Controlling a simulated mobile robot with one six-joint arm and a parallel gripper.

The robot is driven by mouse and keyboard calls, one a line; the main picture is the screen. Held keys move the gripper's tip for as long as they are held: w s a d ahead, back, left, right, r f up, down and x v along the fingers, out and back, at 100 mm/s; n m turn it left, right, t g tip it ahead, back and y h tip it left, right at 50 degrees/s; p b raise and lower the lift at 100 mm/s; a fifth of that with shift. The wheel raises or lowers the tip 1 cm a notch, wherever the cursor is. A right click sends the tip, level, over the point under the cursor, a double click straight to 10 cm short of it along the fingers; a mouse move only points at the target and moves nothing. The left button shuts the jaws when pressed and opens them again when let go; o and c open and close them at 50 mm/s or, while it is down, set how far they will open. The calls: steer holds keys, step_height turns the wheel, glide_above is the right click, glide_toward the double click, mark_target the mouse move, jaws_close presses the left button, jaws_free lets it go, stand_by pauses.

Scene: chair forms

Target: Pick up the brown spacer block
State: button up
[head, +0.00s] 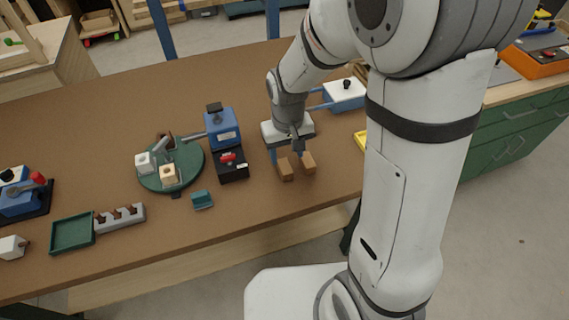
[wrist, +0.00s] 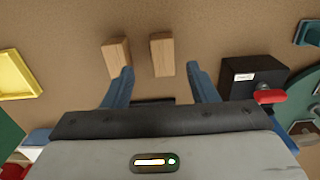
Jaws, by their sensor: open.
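Two similar brown wooden blocks stand side by side on the brown table, with a narrow gap between them. The left one (head: 285,170) and the right one (head: 308,163) show in the head view just below my gripper (head: 287,154). I cannot tell which is the spacer block. In the wrist view, one block (wrist: 162,55) lies ahead of the gap between my gripper's blue fingers (wrist: 165,72). The other block (wrist: 116,53) lies ahead of the left finger, whose tip overlaps its lower corner. My gripper is open and empty.
Left of the blocks stand a blue device (head: 222,128) on a black base, a small teal block (head: 202,199) and a green round plate (head: 190,178) carrying parts. A green tray (head: 72,233) lies farther left. A yellow tray (wrist: 18,77) lies on the other side. Table in front of the blocks is clear.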

mark_target(285, 166)
steer(key=f, duration=0.6)
steer(key=shift+w+a+f, duration=0.1)
steer(key=shift+a+f, duration=0.15)
steer(key=shift+f, duration=0.05)
steer(key=shift+c, duration=0.4)
steer(key=shift+r, duration=0.1)
steer(key=c, duration=1.1)
